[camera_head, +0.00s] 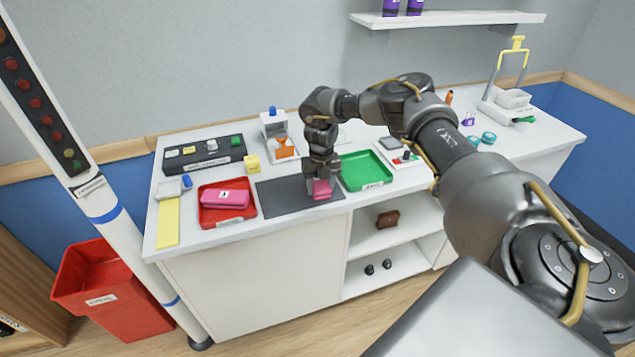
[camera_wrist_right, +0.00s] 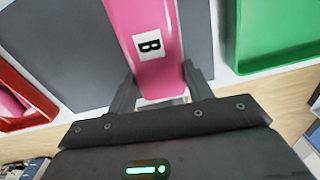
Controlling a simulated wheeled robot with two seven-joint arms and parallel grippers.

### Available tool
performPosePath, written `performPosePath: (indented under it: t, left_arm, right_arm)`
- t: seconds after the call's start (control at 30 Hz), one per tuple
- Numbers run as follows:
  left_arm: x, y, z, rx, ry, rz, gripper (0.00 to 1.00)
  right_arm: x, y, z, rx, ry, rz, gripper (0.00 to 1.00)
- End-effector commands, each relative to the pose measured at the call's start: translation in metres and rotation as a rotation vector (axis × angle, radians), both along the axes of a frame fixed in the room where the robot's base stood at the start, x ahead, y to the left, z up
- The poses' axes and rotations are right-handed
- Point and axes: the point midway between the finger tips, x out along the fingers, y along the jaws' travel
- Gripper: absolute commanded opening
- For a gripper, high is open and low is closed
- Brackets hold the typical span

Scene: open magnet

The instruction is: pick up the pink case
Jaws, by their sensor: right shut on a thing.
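A pink case (camera_wrist_right: 147,30) with a white label marked B lies between the fingers of my right gripper (camera_wrist_right: 160,92) in the wrist view. In the head view my right gripper (camera_head: 322,178) reaches down over the dark grey mat (camera_head: 275,198), shut on this pink case (camera_head: 321,189), which is partly hidden by the gripper. I cannot tell whether the case touches the mat. A second pink case (camera_head: 226,198), with a white label, lies in the red tray (camera_head: 207,217) to the left. My left gripper is out of view.
A green tray (camera_head: 365,171) is right of the mat and looks empty. A red bin (camera_head: 110,290) is on the floor.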

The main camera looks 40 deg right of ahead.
Motion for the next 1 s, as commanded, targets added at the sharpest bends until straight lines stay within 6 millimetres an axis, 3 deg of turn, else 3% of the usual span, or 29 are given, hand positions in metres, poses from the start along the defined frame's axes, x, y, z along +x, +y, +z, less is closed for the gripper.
performPosePath:
  t: [0.1,0.43,0.63,0.8,0.9,1.0]
  left_arm:
    - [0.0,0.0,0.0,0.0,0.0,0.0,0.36]
    - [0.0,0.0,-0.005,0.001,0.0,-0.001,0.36]
    - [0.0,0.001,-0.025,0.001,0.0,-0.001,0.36]
    - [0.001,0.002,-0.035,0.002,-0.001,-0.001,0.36]
    - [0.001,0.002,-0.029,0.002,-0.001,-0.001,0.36]
    - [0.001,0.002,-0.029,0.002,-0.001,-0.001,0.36]
  right_arm:
    - [0.0,0.0,0.0,0.0,0.0,0.0,0.26]
    - [0.001,0.0,0.005,0.001,-0.003,0.0,0.26]
    - [0.0,-0.001,0.031,0.003,-0.006,0.0,0.26]
    - [-0.034,-0.009,0.07,0.003,-0.008,0.002,0.26]
    - [-0.054,-0.013,0.097,-0.001,-0.006,0.003,0.26]
    - [-0.077,-0.018,0.105,0.0,-0.004,0.002,0.26]
